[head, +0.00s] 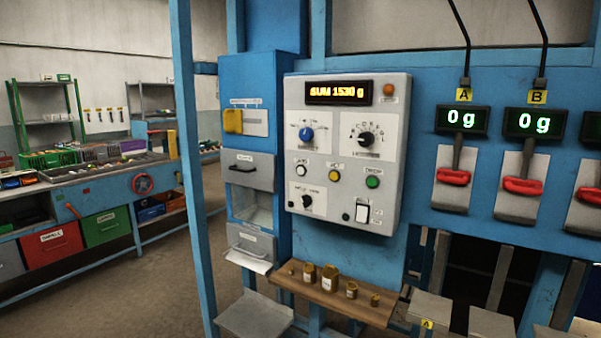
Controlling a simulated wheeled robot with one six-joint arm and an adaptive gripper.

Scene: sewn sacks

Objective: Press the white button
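The white button (301,170) is a small round button on the grey control panel (327,130). It is the left one in a row with a yellow button (334,176) and a green button (373,182). The panel is mounted on a blue frame near the middle of the head view, and nothing covers the button. My gripper is not in view.
The panel also carries a lit orange display (338,93), a blue knob (306,134), black knobs and a white rocker switch (362,212). A wooden shelf (317,294) with several small brass weights juts out below. Red-handled levers (454,177) are to the right.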

